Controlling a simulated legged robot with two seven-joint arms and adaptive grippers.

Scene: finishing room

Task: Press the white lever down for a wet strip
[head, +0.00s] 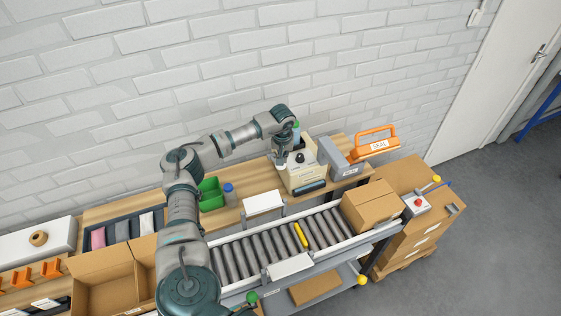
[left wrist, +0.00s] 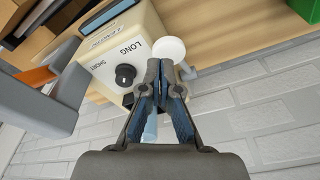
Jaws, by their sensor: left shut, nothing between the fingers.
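The cream tape dispenser (head: 305,176) stands on the wooden bench by the wall. In the left wrist view its panel (left wrist: 110,50) carries a black dial marked LONG and SHORT. A round white knob (left wrist: 171,47), which looks like the lever's end, shows just beyond my left fingertips; the rest of the lever is hidden or unclear. My left gripper (left wrist: 166,68) is shut and empty, its tips at the knob's edge; I cannot tell whether they touch. In the head view my left gripper (head: 280,160) is small, at the dispenser's left side. My right gripper is not in view.
An orange-handled SEAL tool (head: 375,145) stands right of the dispenser. A green bin (head: 210,194) and a blue-capped bottle (head: 229,194) stand to its left. A roller conveyor (head: 260,255) with a closed carton (head: 370,205) runs in front. The brick wall is close behind.

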